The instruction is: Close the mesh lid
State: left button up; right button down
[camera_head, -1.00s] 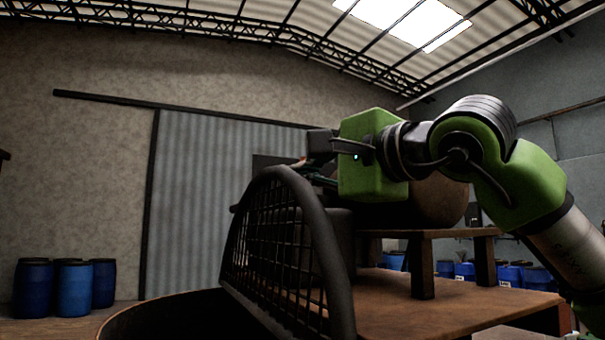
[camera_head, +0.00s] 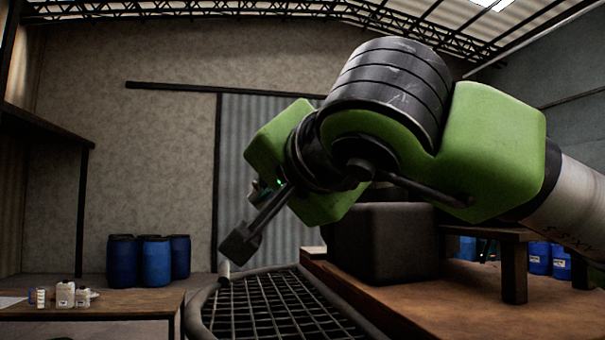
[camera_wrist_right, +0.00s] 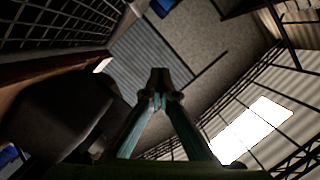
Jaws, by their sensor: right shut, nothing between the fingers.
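The mesh lid (camera_head: 275,310), a black wire grid in a dark rounded rim, lies low and close to flat at the bottom centre of the head view. Its near part is cut off by the frame edge. Part of the mesh also shows at the top left of the right wrist view (camera_wrist_right: 62,22). My right gripper (camera_head: 238,245) is just above the lid's far left rim in the head view. Its fingers are together and empty, as the right wrist view (camera_wrist_right: 160,80) shows. I cannot tell whether the fingertips touch the rim. My left gripper is out of view.
A wooden platform (camera_head: 480,315) with a dark block (camera_head: 380,243) and a raised wooden stand (camera_head: 515,270) is right of the lid. A table (camera_head: 110,302) with small white containers (camera_head: 66,294) is at left. Blue barrels (camera_head: 157,262) stand by the back wall.

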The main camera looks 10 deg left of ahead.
jog(key=s+a+f+n+h+b, duration=0.1)
jog(key=s+a+f+n, duration=0.15)
jog(key=a+f, duration=0.25)
jog(key=n+h+b, duration=0.2)
jog(key=n+b, duration=0.1)
jog(key=n, duration=0.2)
send_near(195, 319)
jog(key=shift+t, duration=0.3)
jog(key=shift+x, duration=2.9)
jog(key=shift+f, duration=0.25)
